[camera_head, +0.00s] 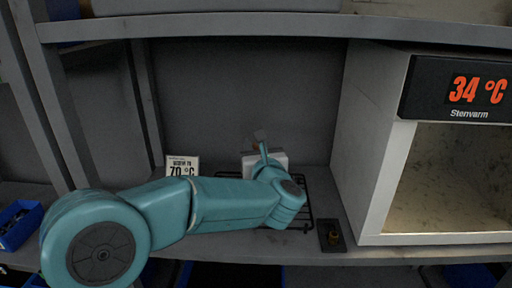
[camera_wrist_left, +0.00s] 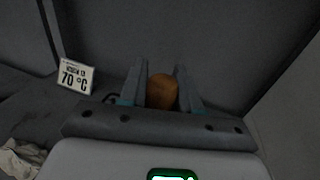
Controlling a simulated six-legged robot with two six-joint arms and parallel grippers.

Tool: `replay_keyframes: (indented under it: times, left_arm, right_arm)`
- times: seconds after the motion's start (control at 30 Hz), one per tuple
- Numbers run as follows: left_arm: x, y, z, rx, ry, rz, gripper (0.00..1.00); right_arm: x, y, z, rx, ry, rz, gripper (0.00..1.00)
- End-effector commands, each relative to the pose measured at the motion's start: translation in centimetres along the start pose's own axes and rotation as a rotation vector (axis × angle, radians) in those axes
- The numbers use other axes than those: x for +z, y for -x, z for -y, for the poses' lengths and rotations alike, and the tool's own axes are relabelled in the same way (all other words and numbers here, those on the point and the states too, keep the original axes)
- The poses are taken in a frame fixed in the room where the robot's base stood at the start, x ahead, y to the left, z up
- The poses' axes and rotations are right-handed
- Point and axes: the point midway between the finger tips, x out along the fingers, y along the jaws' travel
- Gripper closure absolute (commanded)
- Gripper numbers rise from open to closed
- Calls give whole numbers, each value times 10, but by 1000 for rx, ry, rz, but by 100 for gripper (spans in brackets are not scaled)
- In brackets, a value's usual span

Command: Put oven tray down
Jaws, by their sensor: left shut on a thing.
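My left arm reaches across the head view from the left. Its gripper (camera_head: 262,142) is partly hidden behind its own wrist, above the back of the shelf. In the left wrist view the gripper's two dark fingers (camera_wrist_left: 160,88) are shut on a brown rounded piece (camera_wrist_left: 162,93). I cannot tell whether this piece is part of the oven tray. A black wire rack (camera_head: 300,212) lies on the shelf under and behind my arm, mostly hidden. I see no clear tray outline. My right gripper is not in view.
A white oven (camera_head: 375,150) stands at the right, its display (camera_head: 460,90) reading 34 °C. A small "70 °C" sign (camera_head: 181,166) stands left of the rack; it also shows in the left wrist view (camera_wrist_left: 76,76). A dark plate with a brass piece (camera_head: 333,237) lies between rack and oven.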

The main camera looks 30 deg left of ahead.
Motion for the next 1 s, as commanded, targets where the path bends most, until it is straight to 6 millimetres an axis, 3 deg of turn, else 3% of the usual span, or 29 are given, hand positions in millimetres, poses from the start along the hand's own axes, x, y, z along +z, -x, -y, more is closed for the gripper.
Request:
replay_keyframes:
  times: [0.13,0.17,0.2,0.23,0.6,1.0]
  left_arm:
    - [-2,0,0,1,3,4,100]
    - [-2,0,0,0,0,0,58]
    - [-2,0,0,0,0,-1,45]
    - [-2,0,0,0,0,-1,42]
    - [4,0,0,-1,0,-1,42]
    - [0,89,1,-6,1,1,42]
  right_arm:
    - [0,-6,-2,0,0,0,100]
    - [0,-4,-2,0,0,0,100]
    - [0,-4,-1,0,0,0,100]
    - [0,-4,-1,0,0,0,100]
    - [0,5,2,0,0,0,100]
    - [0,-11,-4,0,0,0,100]
